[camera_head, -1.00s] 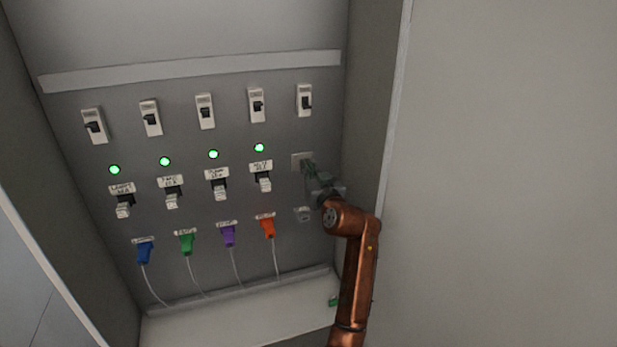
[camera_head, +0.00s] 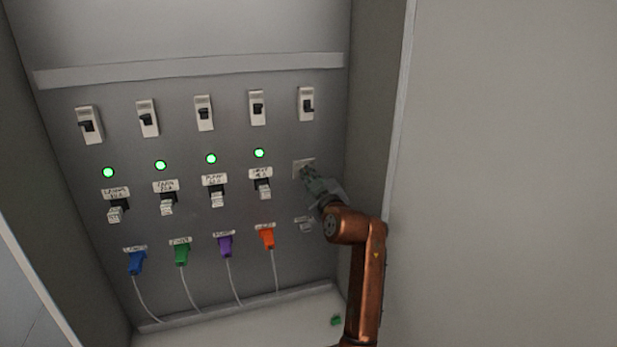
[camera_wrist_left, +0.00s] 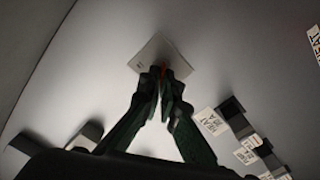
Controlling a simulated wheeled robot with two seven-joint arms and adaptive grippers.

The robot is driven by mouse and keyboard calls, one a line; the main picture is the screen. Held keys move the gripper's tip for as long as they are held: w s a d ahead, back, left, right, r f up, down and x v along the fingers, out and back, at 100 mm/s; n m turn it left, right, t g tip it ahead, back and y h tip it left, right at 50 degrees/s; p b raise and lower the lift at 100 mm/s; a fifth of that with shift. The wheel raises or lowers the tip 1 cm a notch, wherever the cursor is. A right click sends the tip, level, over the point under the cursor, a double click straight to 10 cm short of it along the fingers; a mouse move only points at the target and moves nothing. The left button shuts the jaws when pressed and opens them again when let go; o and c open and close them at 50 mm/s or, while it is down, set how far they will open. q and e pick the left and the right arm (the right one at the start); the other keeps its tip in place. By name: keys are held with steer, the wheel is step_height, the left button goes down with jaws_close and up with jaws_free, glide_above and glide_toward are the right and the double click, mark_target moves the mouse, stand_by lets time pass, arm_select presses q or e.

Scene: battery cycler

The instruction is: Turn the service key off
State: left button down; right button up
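My left gripper (camera_head: 307,176) is at the pale square plate (camera_head: 299,162) on the right side of the panel, below the rightmost upper switch. In the left wrist view, its two dark green fingers (camera_wrist_left: 164,78) are close together in front of the plate (camera_wrist_left: 152,50).
Upper switches (camera_head: 204,113) and lit green lamps (camera_head: 211,158) line the panel, with labelled breakers (camera_head: 215,190) and coloured plugs (camera_head: 225,246) below. A small grey fitting (camera_head: 305,224) sits under the gripper. The cabinet's right wall (camera_head: 372,120) is close to my arm.

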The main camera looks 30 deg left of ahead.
arm_select(q)
steer(key=shift+f, duration=0.2)
steer(key=c, duration=2.2)
jaws_free()
steer(key=shift+r, duration=0.1)
steer(key=v, duration=1.2)
steer(key=shift+s, duration=0.1)
